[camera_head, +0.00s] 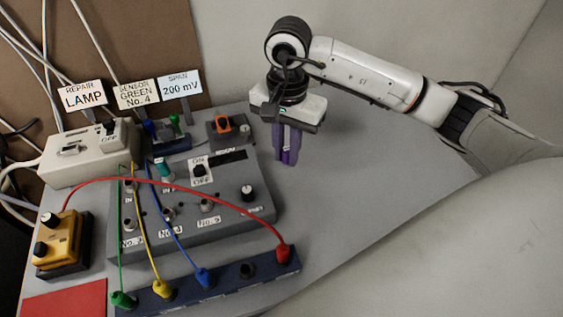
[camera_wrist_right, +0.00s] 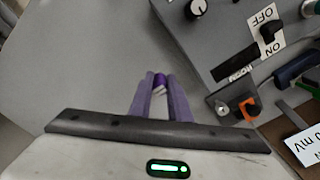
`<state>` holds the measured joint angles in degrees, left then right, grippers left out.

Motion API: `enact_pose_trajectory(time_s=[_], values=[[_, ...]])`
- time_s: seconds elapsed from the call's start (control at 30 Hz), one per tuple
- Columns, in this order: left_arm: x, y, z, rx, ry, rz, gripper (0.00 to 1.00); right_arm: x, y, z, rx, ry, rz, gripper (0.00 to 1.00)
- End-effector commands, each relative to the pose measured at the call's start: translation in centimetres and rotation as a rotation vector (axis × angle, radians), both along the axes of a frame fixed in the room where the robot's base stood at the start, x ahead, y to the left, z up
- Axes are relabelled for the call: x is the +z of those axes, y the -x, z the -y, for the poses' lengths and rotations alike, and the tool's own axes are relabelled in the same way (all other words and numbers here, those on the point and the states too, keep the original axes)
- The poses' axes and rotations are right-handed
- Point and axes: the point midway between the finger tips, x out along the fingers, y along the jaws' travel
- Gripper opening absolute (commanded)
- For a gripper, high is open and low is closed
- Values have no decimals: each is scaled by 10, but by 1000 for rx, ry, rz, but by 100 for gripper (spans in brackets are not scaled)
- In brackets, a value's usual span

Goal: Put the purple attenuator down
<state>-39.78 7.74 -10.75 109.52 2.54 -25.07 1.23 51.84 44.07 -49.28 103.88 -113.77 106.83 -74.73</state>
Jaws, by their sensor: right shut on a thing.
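My right gripper (camera_head: 287,158) is over the grey table, to the right of the grey control box. Its purple-grey fingers are shut on the purple attenuator (camera_head: 288,155), a small purple piece mostly hidden between them. The right wrist view shows the gripper (camera_wrist_right: 160,95) from above, with the attenuator (camera_wrist_right: 160,81) between the fingertips and a small white patch on it. I cannot tell whether the attenuator touches the table. My left gripper is not in view.
The grey control box (camera_head: 245,215) has knobs, a switch and several sockets. A small unit with an orange part (camera_head: 223,124) stands behind it. Colored cables run to a blue strip (camera_head: 225,283) in front. A yellow box (camera_head: 62,240) stands left. The table right of the gripper (camera_head: 390,165) is clear.

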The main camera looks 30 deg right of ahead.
Motion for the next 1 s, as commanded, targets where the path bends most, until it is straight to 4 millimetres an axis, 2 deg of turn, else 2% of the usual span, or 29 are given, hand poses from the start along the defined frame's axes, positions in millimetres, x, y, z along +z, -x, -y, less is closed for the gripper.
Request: enact_pose_trajectory(time_s=[0.17,0.4,0.77,0.8,0.87,1.0], values=[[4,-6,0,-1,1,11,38,-14,0,0,1,0,-1,0],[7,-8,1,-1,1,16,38,-44,0,0,2,-1,-1,0],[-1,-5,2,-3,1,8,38,-49,0,0,3,0,1,0],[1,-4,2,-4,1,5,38,-47,0,0,3,0,2,23],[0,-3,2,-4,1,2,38,-47,0,0,3,0,1,33],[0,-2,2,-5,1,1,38,-47,0,0,3,-1,1,35]])
